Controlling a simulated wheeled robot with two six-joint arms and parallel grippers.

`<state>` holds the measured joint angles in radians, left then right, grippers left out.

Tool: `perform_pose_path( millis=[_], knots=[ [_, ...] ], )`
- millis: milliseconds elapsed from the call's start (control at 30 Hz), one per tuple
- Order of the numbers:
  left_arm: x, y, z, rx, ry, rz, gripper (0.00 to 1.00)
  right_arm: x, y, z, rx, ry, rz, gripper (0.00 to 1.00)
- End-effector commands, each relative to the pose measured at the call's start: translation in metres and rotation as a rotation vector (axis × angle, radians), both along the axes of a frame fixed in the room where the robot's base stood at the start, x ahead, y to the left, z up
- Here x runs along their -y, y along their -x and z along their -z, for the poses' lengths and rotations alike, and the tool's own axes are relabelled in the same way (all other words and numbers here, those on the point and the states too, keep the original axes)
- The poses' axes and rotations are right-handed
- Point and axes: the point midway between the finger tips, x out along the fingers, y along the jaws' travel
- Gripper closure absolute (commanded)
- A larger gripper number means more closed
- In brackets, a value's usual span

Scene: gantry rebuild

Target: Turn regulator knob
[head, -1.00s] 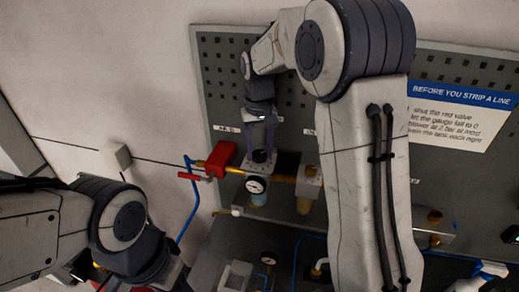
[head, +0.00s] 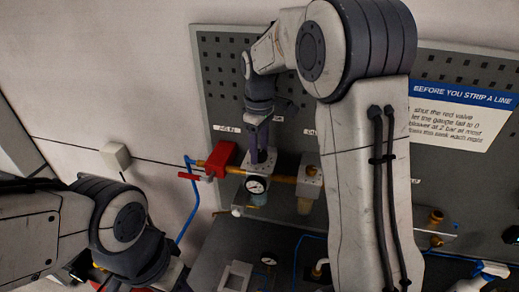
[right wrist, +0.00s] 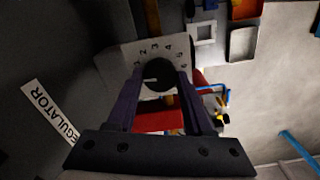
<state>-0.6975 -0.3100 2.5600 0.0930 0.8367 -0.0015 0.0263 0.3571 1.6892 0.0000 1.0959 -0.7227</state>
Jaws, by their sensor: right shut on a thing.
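The regulator knob (right wrist: 158,75) is a dark round knob on a pale plate (right wrist: 120,60) with numbers around it. A white mark shows on the left side of its face in the right wrist view. My right gripper (right wrist: 160,88) is shut on it, one purple finger on each side. In the head view, the right gripper (head: 259,150) comes down onto the regulator from above, and its fingers cover the knob. A round white gauge (head: 256,185) sits on the regulator's front; its reading is too small to tell. My left gripper (head: 165,276) is low at the left, its fingertips unclear.
A red valve (head: 222,155) with a red handle sits just left of the regulator, joined to a blue hose (head: 189,212). A brass fitting and second block (head: 309,172) stand to the right. A sign (head: 460,105) hangs on the perforated panel (head: 225,75).

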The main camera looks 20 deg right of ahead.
Motion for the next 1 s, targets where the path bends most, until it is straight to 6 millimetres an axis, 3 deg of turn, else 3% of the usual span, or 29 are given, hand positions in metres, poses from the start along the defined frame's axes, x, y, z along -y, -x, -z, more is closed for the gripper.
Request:
perform_pose_path(
  millis=[767, 800, 833, 867, 1000],
  knots=[
    [0.0, 0.0, 0.0001, 0.0, 0.0, 0.0, 0.5, 0.0001, -0.0006, -0.0012, 0.003, 0.001, -0.102, 1.0],
    [0.0, 0.0, 0.0001, 0.0, 0.0, 0.0, 0.5, 0.0001, -0.0006, -0.0012, 0.003, 0.001, -0.102, 0.33],
    [0.0, 0.0, 0.0001, 0.0, 0.0, 0.0, 0.5, 0.0001, -0.0006, -0.0012, 0.003, 0.001, -0.101, 0.22],
    [0.0, 0.0, 0.0001, 0.0, 0.0, 0.0, 0.5, 0.0001, -0.0006, -0.0011, 0.003, 0.0, -0.101, 0.19],
    [0.0, 0.0, 0.0002, 0.0, 0.0, 0.0, 0.5, 0.0, -0.0004, -0.0007, 0.002, 0.001, -0.1, 0.19]
  ],
)
